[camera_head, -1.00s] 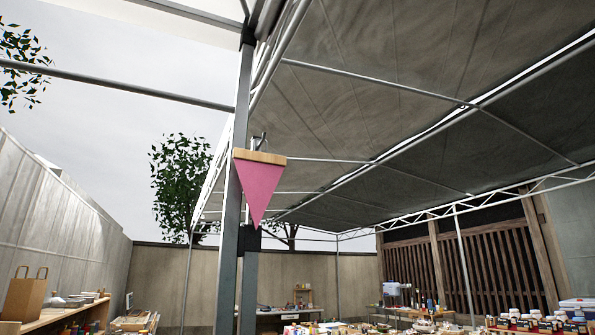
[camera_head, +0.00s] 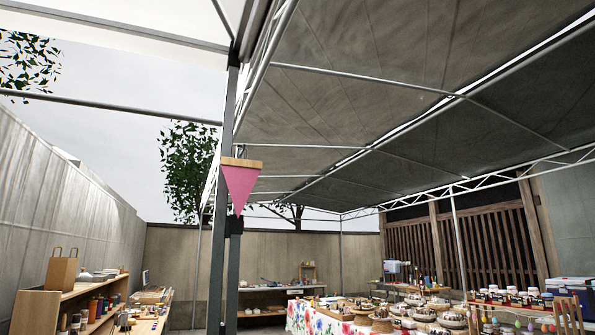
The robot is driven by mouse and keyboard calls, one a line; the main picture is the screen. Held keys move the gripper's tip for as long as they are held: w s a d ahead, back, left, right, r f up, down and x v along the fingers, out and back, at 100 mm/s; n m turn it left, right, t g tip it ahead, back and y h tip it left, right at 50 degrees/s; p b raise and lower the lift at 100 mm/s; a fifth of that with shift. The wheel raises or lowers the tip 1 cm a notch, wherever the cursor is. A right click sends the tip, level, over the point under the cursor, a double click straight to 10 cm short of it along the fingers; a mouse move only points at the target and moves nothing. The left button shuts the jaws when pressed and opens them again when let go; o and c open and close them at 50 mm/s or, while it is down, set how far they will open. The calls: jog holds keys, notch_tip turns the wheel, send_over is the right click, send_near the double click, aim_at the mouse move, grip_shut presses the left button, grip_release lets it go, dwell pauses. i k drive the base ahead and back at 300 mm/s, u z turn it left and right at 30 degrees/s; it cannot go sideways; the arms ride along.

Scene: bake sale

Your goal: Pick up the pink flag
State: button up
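The pink flag (camera_head: 240,188) is a triangle with its point down, hanging from a light wooden bar (camera_head: 241,163) along its top edge. It is high up in front of a grey metal post (camera_head: 225,200) of the canopy. How the bar is fixed to the post cannot be made out. My gripper and arm are not in view.
A table with a floral cloth (camera_head: 300,318) and several trays of goods stands below right of the flag. A wooden shelf (camera_head: 38,308) with a paper bag (camera_head: 62,269) is at left. Another table with jars and coolers is at right. A dark canopy (camera_head: 370,90) spans above.

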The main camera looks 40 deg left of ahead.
aim_at(240, 176)
jog(key=z, duration=0.05)
jog(key=i, duration=2.4)
jog(key=u, duration=1.1)
jog(key=i, duration=0.75)
jog(key=u, duration=0.75)
